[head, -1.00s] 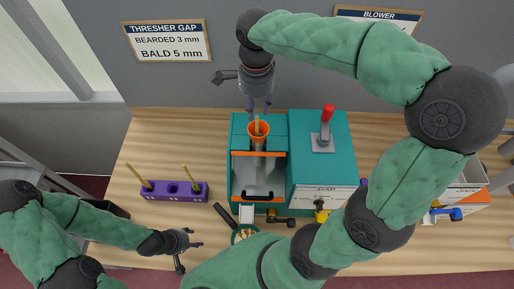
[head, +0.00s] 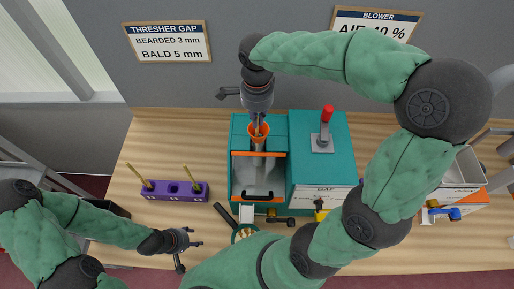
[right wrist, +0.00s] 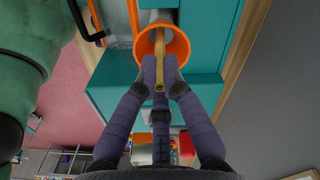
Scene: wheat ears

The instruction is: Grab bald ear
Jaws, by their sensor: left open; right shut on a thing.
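My right gripper (head: 257,118) is over the orange funnel (head: 266,130) of the teal thresher (head: 239,140). In the right wrist view its fingers (right wrist: 160,76) are shut on a tan wheat stalk (right wrist: 160,50), which stands in the funnel (right wrist: 179,44). Whether this ear is bald or bearded is hidden. Two more tan stalks, a left one (head: 138,176) and a right one (head: 190,176), stand tilted in the purple rack (head: 160,196) on the table. My left gripper (head: 196,244) is open and empty, low in the head view, in front of the rack.
A sign (head: 167,41) reads bearded 3 mm, bald 5 mm; a blower sign (head: 375,20) is partly hidden. A red-handled lever (head: 326,118) stands on the thresher. Table left of the thresher is mostly clear.

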